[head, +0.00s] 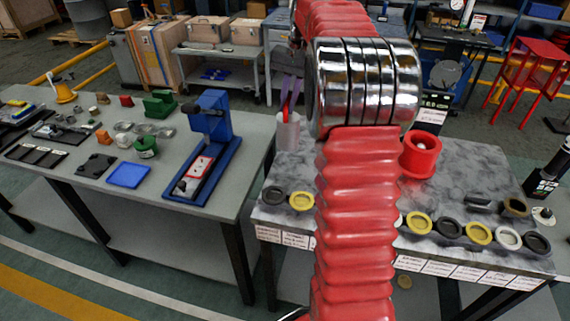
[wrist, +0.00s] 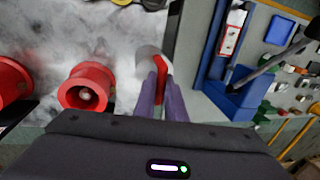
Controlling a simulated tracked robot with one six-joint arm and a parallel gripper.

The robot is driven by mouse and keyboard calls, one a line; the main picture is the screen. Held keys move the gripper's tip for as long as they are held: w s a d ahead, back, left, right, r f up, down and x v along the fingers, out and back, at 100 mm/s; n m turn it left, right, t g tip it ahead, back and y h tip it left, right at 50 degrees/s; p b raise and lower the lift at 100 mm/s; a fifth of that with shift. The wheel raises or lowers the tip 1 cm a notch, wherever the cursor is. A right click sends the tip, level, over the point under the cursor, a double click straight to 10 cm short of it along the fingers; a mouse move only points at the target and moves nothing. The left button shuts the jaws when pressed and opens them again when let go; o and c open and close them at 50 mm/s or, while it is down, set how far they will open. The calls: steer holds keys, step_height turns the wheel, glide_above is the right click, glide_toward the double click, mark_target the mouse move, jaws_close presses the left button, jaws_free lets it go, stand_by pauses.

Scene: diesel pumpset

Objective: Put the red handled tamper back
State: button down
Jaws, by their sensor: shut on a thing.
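My gripper (head: 289,92), with purple fingers, is shut on the red handle of the tamper (head: 286,111) at the left end of the grey marbled table. In the wrist view, the fingers (wrist: 161,92) close around the red handle (wrist: 160,68). The handle is roughly upright, over or in a pale grey cylinder (head: 288,134), which also shows in the wrist view (wrist: 146,54). The tamper's lower end is hidden, so I cannot tell how deep it sits or whether it touches the cylinder.
A red cylindrical pot (head: 420,156) stands on the marbled table (head: 355,215), partly behind my arm. Yellow, grey and dark rings (head: 449,229) line its front edge. Left, across a gap, a workbench holds a blue press (head: 210,125) and a blue tray (head: 129,175).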

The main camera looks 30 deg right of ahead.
mark_target(287, 121)
steer(key=shift+a+f, duration=0.1)
steer(key=shift+f, duration=2.95)
steer(key=shift+f, duration=1.85)
steer(key=c, duration=1.8)
jaws_free()
steer(key=shift+f, duration=0.1)
